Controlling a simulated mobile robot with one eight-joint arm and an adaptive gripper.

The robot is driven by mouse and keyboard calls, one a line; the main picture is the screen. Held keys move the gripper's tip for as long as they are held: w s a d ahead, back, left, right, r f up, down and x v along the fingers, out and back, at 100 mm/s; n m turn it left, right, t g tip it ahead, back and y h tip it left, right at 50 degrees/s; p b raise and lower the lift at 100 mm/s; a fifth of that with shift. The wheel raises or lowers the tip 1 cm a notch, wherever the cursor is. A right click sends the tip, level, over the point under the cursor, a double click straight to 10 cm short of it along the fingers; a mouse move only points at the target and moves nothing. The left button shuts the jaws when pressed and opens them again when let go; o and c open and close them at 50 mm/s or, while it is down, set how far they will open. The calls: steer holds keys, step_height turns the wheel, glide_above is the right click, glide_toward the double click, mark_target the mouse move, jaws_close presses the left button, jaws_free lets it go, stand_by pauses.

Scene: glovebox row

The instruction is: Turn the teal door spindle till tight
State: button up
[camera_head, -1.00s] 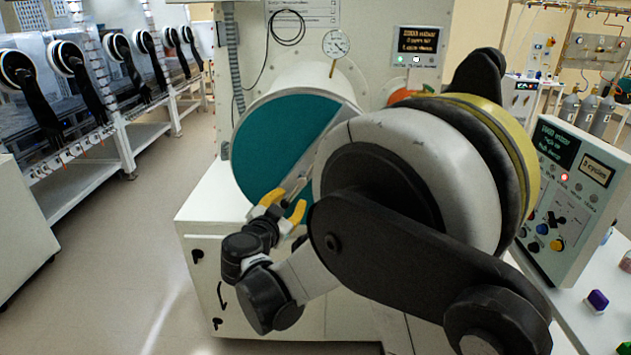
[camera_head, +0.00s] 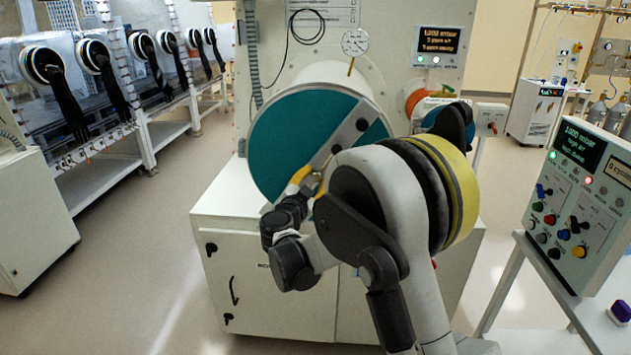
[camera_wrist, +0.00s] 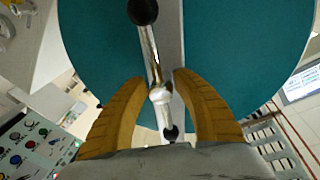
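The round teal door (camera_head: 285,135) closes the end of a white cylinder, with a grey bar (camera_head: 348,132) across it. In the wrist view the door (camera_wrist: 100,35) fills the upper part. Its spindle has a shiny metal handle (camera_wrist: 151,50) with a black ball at each end and a bright hub (camera_wrist: 160,95). My gripper (camera_wrist: 163,78) has its two yellow fingers apart, one on each side of the handle and hub. Narrow gaps seem to show beside the hub; contact is unclear. In the head view my gripper (camera_head: 308,180) is at the door's lower face, partly hidden by my arm.
A control panel (camera_head: 575,190) stands on a table at the right. A pressure gauge (camera_head: 355,42) and a small display (camera_head: 438,40) are above the cylinder. A white cabinet (camera_head: 265,285) is below the door. Glove ports line the left; floor between is clear.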

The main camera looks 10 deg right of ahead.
steer(key=shift+d, duration=0.1)
jaws_close()
